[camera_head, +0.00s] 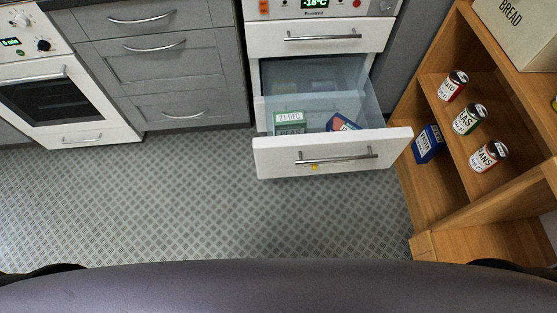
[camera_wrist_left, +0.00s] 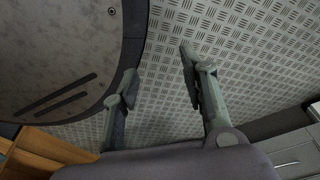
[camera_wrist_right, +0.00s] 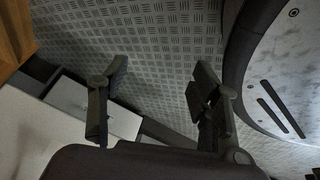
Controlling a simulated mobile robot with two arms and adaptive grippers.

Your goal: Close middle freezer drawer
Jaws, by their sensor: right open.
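The freezer's pulled-out drawer (camera_head: 333,153) has a white front with a metal bar handle (camera_head: 337,156). It stands well out from the freezer, with clear sides. Inside are a green and white box (camera_head: 289,121) marked PEAS and a red and blue package (camera_head: 343,123). Above it, the top drawer (camera_head: 318,36) is shut. My left gripper (camera_wrist_left: 157,72) is open and empty over the floor in the left wrist view. My right gripper (camera_wrist_right: 158,76) is open and empty in the right wrist view. Neither gripper shows in the head view.
A wooden shelf (camera_head: 432,207) with several cans (camera_head: 468,119), a blue box (camera_head: 428,143) and a bread bin (camera_head: 519,33) stands right of the freezer. Grey cabinets (camera_head: 180,75) and a white oven (camera_head: 58,98) are at left. The floor (camera_head: 200,205) before the drawer is clear.

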